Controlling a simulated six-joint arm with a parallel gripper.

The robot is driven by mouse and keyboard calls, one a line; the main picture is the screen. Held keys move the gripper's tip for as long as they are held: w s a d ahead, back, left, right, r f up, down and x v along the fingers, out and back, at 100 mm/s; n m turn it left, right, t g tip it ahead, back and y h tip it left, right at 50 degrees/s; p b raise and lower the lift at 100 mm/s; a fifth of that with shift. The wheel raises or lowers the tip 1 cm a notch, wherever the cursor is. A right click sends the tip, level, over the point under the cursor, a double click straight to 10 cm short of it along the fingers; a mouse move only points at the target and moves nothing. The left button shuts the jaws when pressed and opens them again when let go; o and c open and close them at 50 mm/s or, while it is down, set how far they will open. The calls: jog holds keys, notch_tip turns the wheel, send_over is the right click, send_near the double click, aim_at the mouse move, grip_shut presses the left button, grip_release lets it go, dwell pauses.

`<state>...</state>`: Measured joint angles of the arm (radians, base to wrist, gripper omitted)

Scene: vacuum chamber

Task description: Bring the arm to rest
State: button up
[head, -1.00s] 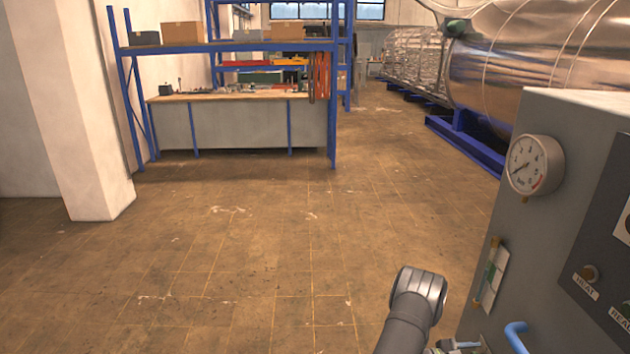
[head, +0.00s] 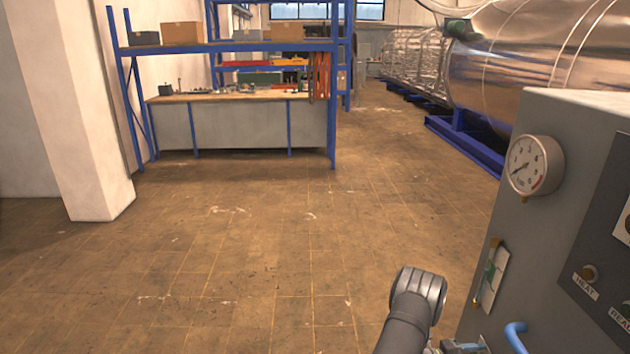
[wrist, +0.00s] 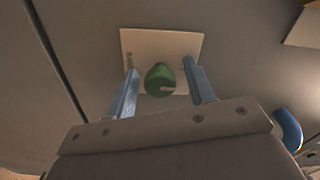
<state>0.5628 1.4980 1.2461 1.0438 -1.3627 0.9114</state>
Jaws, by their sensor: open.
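My arm shows at the bottom right of the head view, beside the grey cabinet; my gripper's fingers cannot be made out there. In the wrist view my gripper (wrist: 160,82) is open, its two bluish fingers apart. Between them shows a green knob (wrist: 159,79) on a pale square plate (wrist: 190,44). I cannot tell whether the fingers touch the knob; gaps show on both sides of it. In the head view a pale plate (head: 490,284) with a green part is on the cabinet's side.
The grey cabinet (head: 570,120) carries a pressure gauge (head: 536,165), a dark panel (head: 597,265) and a blue handle (head: 517,338). Open tiled floor (head: 240,250) lies to the left. A workbench (head: 240,122) and large silver vessel (head: 540,55) stand farther back.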

jog(key=shift+m, duration=0.8)
